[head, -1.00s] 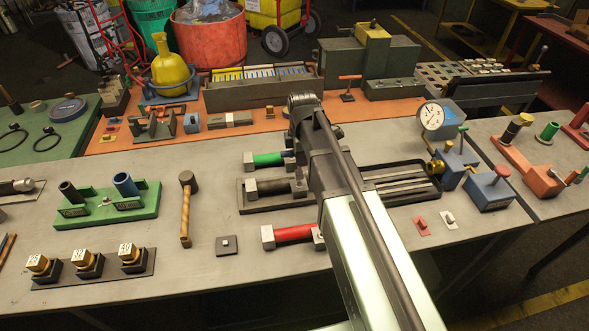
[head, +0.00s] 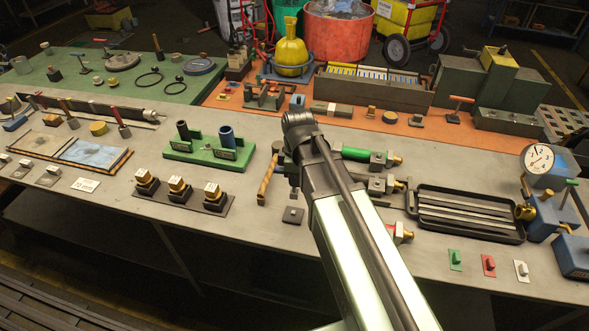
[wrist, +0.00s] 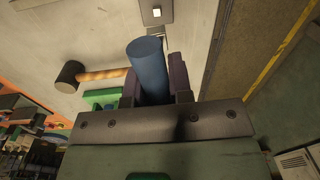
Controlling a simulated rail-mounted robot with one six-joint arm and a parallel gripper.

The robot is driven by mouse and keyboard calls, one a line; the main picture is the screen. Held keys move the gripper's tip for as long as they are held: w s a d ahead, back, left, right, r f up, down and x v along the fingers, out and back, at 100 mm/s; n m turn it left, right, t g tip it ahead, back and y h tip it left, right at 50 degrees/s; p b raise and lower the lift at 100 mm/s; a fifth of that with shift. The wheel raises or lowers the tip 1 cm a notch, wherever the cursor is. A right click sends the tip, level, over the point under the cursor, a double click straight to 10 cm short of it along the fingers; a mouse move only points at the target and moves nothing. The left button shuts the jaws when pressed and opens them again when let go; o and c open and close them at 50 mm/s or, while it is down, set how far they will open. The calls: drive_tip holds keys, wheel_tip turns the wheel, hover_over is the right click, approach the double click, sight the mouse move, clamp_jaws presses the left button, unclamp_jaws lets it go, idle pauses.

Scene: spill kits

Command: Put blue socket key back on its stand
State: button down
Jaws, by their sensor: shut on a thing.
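In the wrist view my gripper (wrist: 156,82) is shut on a blue cylinder, the blue socket key (wrist: 147,60), which stands out beyond the dark fingers. Its far end is free; its lower part is hidden by the fingers and gripper body. In the head view my arm hides the gripper and the held key. A green stand (head: 180,153) left of my arm carries a dark upright socket (head: 183,131) and a blue upright socket (head: 226,138). Green also shows beside the fingers in the wrist view; I cannot tell whether it is this stand.
A wooden-handled mallet (head: 264,186) lies between the green stand and my arm. A small dark plate (head: 292,215) lies in front. A strip with brass-topped blocks (head: 180,200) is at front left.

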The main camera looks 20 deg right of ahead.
sight(296, 193)
drive_tip(key=shift+a+m, duration=0.3)
drive_tip(key=shift+a, duration=0.1)
drive_tip(key=shift+d, duration=0.25)
wheel_tip(296, 193, down, 6)
drive_tip(key=b, duration=0.5)
drive_tip(key=shift+b, duration=0.4)
drive_tip(key=shift+f+b, duration=1.4)
drive_tip(key=shift+b, duration=0.05)
idle(0.4)
drive_tip(key=c, duration=0.9)
unclamp_jaws()
drive_tip(key=shift+c, duration=0.2)
wheel_tip(296, 193, up, 11)
drive_tip(key=p, duration=1.1)
drive_tip(key=shift+w+d+r, duration=0.1)
drive_tip(key=shift+w+d, duration=0.05)
